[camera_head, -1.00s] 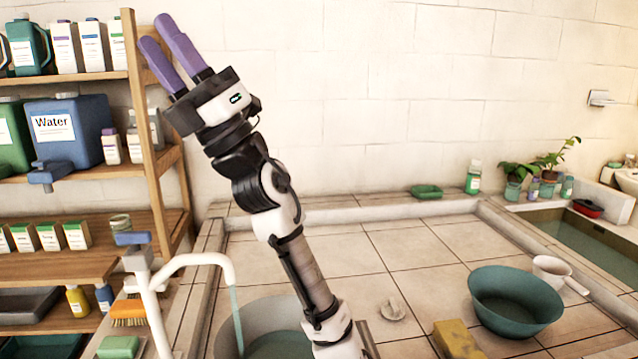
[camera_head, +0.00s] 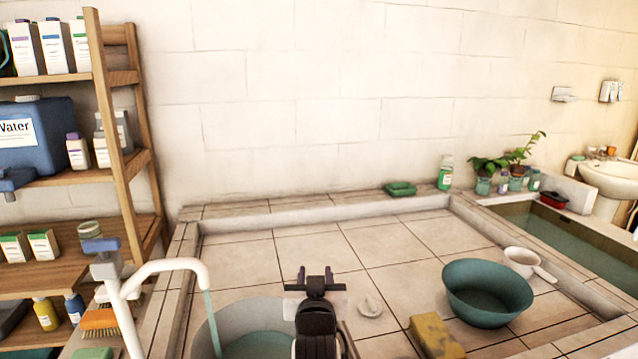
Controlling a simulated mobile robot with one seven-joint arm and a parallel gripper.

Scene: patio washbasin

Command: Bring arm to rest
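My gripper (camera_head: 315,272) is low in the middle of the picture, seen from behind, over the tiled washing area (camera_head: 300,250). The gripper looks open and empty. The arm is folded low, and only its dark end part (camera_head: 316,325) shows below the gripper, at the bottom edge. Most of the fingers' length is hidden by the gripper's body.
A white tap (camera_head: 160,267) runs into a round basin (camera_head: 262,312) left of the arm. A yellow sponge (camera_head: 436,336), a teal bowl (camera_head: 487,292) and a white dipper (camera_head: 522,262) stand to the right. A wooden shelf (camera_head: 118,120) stands at left.

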